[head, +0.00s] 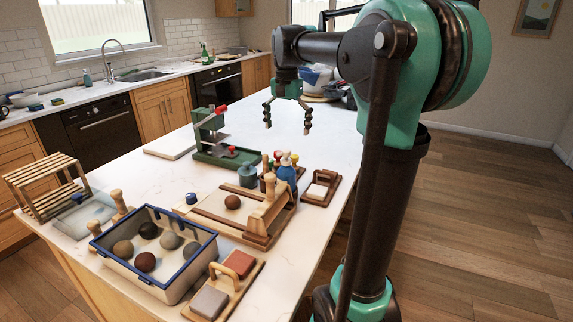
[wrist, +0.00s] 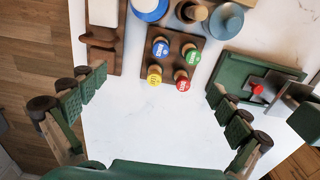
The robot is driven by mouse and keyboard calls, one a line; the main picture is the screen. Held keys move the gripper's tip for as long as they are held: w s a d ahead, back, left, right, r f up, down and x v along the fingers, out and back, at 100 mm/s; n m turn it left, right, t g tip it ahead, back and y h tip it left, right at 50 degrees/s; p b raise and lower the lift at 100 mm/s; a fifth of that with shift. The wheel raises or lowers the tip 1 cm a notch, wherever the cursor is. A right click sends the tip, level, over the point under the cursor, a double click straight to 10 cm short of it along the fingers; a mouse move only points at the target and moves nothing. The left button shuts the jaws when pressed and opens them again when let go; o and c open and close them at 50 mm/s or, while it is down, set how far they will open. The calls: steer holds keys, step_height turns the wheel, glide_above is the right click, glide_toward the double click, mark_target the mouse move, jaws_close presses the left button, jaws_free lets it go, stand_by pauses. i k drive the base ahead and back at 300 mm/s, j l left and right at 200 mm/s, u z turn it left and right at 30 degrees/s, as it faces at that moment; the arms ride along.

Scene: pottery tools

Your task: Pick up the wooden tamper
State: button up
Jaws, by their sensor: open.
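A round wooden piece (wrist: 190,12), probably the wooden tamper, stands at the top of the wrist view between a blue-topped bottle and a grey-blue lidded jar. In the head view an upright wooden handle (head: 266,163) shows between the same jar and bottle; its lower part is partly hidden. My gripper (head: 287,127) hangs above the white counter, beyond these tools.
A rack of colour-capped stamps (wrist: 178,62) lies close to the wooden piece. The blue bottle (head: 287,172) and grey-blue jar (head: 247,176) flank it. A green press (head: 213,143) stands to the left. A blue-rimmed bin (head: 182,277) holds several clay balls. Counter below my gripper is clear.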

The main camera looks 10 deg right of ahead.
mark_target(94, 226)
steer(key=k+l, duration=0.15)
steer(key=k, duration=0.35)
steer(key=k+l, duration=0.1)
steer(key=k, duration=0.35)
